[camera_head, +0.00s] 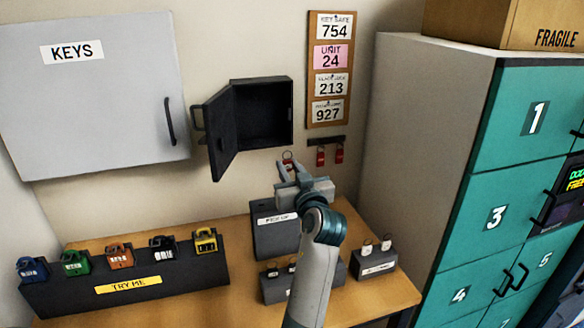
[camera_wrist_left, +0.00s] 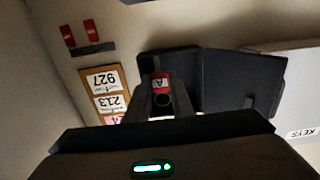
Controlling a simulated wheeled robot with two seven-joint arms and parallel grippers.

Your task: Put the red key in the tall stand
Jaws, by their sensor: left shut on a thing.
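My left gripper (camera_head: 293,172) is raised above the table in front of the open dark key safe. It is shut on a red key (camera_wrist_left: 161,80), whose red tag with a white label shows between the fingers in the left wrist view. In the head view the key is mostly hidden by the gripper, with its ring just showing. A tall dark stand (camera_head: 268,238) with a white label stands on the table below the gripper, partly covered by my arm. My right gripper is not in view.
Lower dark stands (camera_head: 375,266) with keys stand by the tall one. Two red tags (camera_head: 339,154) hang on a wall rail. A padlock display (camera_head: 130,283) fills the table's left. The safe's open door (camera_head: 222,132) juts out. Teal lockers (camera_head: 500,190) stand right.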

